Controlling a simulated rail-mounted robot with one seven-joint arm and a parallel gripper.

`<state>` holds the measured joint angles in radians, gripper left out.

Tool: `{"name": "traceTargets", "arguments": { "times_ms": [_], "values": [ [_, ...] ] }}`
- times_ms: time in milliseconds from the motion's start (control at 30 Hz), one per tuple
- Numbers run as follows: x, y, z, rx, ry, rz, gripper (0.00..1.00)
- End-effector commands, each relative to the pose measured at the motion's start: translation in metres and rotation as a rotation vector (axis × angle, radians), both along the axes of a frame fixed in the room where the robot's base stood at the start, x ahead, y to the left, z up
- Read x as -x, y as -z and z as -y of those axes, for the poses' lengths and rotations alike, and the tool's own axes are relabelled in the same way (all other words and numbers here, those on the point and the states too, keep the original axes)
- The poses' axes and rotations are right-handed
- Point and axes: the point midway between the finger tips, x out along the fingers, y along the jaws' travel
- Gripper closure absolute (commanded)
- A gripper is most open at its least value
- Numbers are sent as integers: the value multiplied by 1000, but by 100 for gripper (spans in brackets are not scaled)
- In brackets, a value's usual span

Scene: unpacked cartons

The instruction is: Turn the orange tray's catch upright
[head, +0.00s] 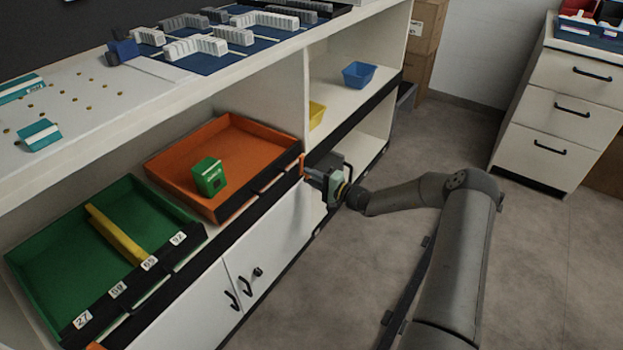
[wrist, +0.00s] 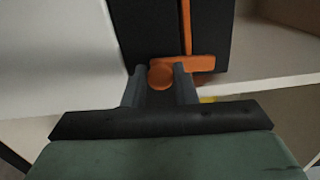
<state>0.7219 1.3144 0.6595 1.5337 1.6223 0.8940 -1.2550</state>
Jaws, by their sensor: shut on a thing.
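The orange tray (head: 262,133) sits on the shelf, with a green block (head: 209,176) in it. Its orange catch (head: 302,163) is at the right end of the tray's black front and looks roughly upright in the head view. In the wrist view the catch (wrist: 200,63) is a bar with a round knob, lying crosswise to the tray's orange edge (wrist: 186,22). My gripper (head: 315,176) is at that corner. In the wrist view its fingers (wrist: 160,79) are on either side of the knob, shut on the catch. The fingertip contact is partly hidden.
A green tray (head: 40,255) with a yellow bar (head: 115,233) stands left of the orange tray. Cabinet doors with black handles (head: 245,285) are below. A yellow bin (head: 316,114) and a blue bin (head: 358,75) are to the right. Floor around my arm is clear.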

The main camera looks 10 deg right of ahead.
Motion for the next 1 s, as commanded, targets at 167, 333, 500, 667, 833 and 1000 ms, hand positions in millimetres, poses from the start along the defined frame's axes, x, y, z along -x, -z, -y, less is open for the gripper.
{"name": "traceTargets", "arguments": {
  "times_ms": [167, 333, 500, 667, 833, 1000],
  "values": [
    [0, 1, 2, 40, 3, 37, 98],
    [0, 1, 2, 55, 3, 52, 98],
    [0, 0, 2, 58, 3, 55, 98],
    [0, 0, 2, 58, 3, 54, 98],
    [0, 0, 2, 57, 3, 55, 54],
    [0, 0, 1, 56, 2, 54, 54]
  ]
}}
